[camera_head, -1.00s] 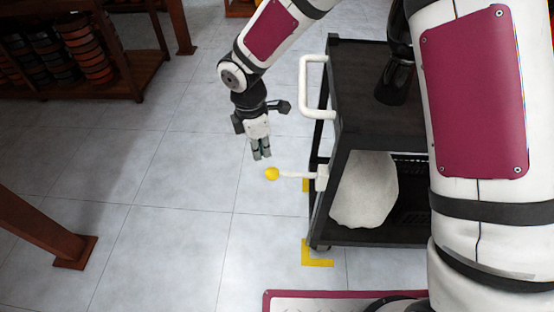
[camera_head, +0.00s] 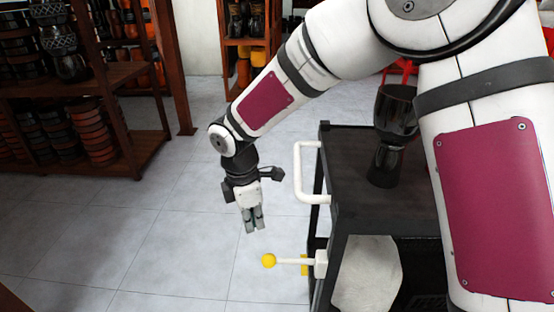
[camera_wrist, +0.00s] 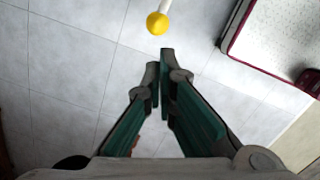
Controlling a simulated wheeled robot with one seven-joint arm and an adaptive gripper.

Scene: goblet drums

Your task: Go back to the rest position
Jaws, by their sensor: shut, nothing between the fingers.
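My gripper (camera_head: 254,221) hangs fingers down in the head view, left of the black cart and above the tiled floor. Its fingers are together and hold nothing. In the wrist view the gripper (camera_wrist: 160,70) shows its two green-sided fingers meeting at the tips. A white lever with a yellow knob (camera_head: 268,261) sticks out from the cart's left side, below and slightly right of the fingers. The yellow knob also shows in the wrist view (camera_wrist: 157,23), beyond the fingertips. The gripper appears apart from it.
The black cart (camera_head: 345,160) stands at the right with a white handle (camera_head: 298,172) and a dark goblet drum (camera_head: 388,150) on top. Wooden shelves (camera_head: 125,75) with drums stand at the left and back. The floor (camera_head: 130,240) left of my gripper is clear.

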